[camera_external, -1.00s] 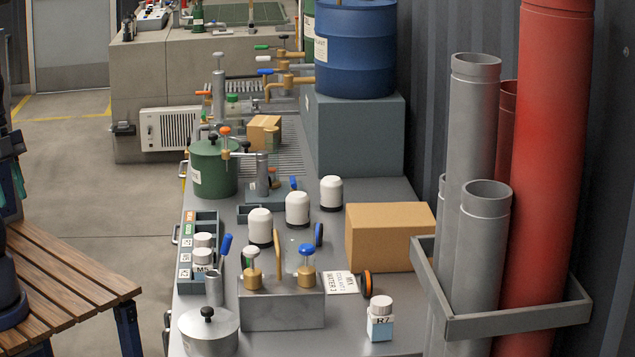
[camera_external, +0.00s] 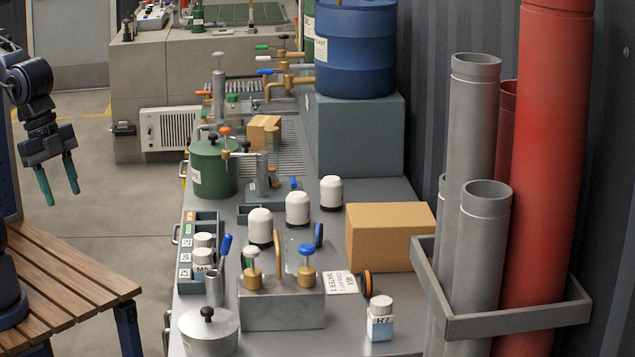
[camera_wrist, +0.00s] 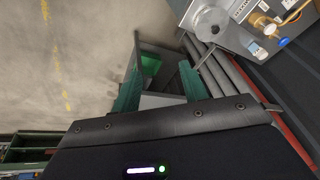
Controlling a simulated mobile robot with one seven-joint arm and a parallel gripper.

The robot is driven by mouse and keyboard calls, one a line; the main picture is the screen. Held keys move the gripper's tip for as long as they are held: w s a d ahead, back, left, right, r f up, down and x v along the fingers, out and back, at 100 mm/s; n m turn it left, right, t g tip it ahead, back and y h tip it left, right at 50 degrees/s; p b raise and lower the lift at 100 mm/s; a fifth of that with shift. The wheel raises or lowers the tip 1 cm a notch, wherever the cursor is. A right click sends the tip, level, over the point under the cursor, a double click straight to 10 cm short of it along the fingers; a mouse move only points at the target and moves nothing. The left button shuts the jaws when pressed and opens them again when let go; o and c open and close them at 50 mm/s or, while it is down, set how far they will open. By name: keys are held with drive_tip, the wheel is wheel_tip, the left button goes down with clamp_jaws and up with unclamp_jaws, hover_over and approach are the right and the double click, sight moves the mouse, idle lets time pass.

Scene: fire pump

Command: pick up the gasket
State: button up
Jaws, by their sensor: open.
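No part is clearly labelled as the gasket. I cannot tell which is the gasket. My gripper (camera_external: 62,195) hangs above the floor left of the bench, teal fingers apart and empty, well away from the rings. In the wrist view its open fingers (camera_wrist: 160,60) point past the bench, and no ring is clearly seen there.
The metal block (camera_external: 282,310) with brass valves, a bottle marked R7 (camera_external: 380,320), a lidded pot (camera_external: 208,330) and a cardboard box (camera_external: 388,238) crowd the bench. Tall pipes (camera_external: 485,260) stand right. A slatted wooden bench (camera_external: 75,290) is front left.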

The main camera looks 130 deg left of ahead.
drive_tip(key=w+a+f+m+g, duration=0.1)
drive_tip(key=w+a+f, duration=0.15)
drive_tip(key=a, duration=0.35)
drive_tip(key=w+a+f+m, duration=0.1)
drive_tip(key=w+a, duration=0.3)
drive_tip(key=a, duration=0.3)
drive_tip(key=m+g, duration=0.3)
drive_tip(key=m, duration=0.1)
approach(246, 261)
drive_tip(key=shift+s+a+h, duration=0.2)
drive_tip(key=shift+s+a, duration=0.25)
drive_tip(key=shift+a, duration=0.15)
drive_tip(key=shift+s+a+h, duration=0.2)
drive_tip(key=shift+s+a, duration=0.2)
drive_tip(key=shift+a, duration=0.25)
drive_tip(key=shift+s+a+f, duration=0.2)
drive_tip(key=shift+a+f, duration=0.05)
drive_tip(key=shift+f, duration=0.2)
wheel_tip(246, 261, down, 5)
drive_tip(key=shift+w+d+f, duration=0.1)
drive_tip(key=shift+d+f, duration=0.05)
drive_tip(key=shift+f, duration=1.2)
drive_tip(key=shift+w+d+f, duration=0.1)
drive_tip(key=shift+d+f, duration=0.05)
drive_tip(key=shift+f, duration=1.2)
clamp_jaws()
